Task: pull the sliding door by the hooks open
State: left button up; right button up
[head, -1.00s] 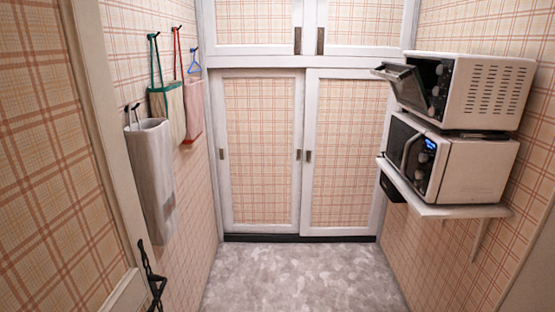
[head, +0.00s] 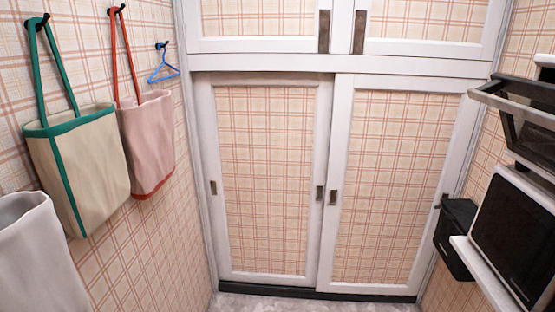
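The lower left sliding door (head: 264,180), nearest the hooks, has a white frame and a plaid panel. It stands shut at the back wall, with a small dark recessed pull (head: 213,188) near its left edge and another (head: 319,193) near its right edge. The lower right sliding door (head: 388,185) is also shut and meets it in the middle. Black hooks (head: 160,46) line the left wall and hold bags and a blue hanger (head: 163,67). Neither of my grippers shows in the head view.
A green-trimmed beige bag (head: 80,165), a pink bag (head: 147,145) and a white bag (head: 38,260) hang at left. A microwave (head: 515,235) on a shelf, an open oven door (head: 520,105) and a black box (head: 456,238) stick out at right. Bare floor (head: 290,303) shows between.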

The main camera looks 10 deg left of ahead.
aim_at(265, 136)
jog(key=i, duration=2.55)
jog(key=u, duration=0.6)
